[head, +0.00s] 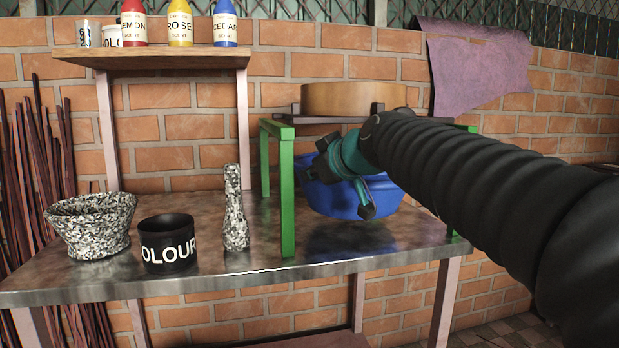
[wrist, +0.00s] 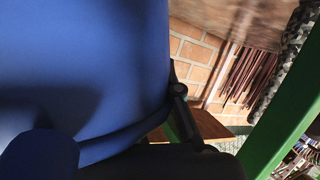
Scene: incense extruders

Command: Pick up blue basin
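The blue basin (head: 338,203) is under the green-legged stand, partly hidden by my arm. Its underside looks a little above the metal table, with a dark shadow below it. My gripper (head: 340,190), with a teal body, is at the basin's front left rim. One finger crosses the outer wall and the other is by the left rim. It looks shut on the basin, though the contact is partly hidden. In the wrist view the basin (wrist: 85,60) fills the left side, with a dark finger against its edge.
The green stand (head: 287,195) frames the basin closely and carries a round wooden piece (head: 352,98). Bottles stand on a shelf above.

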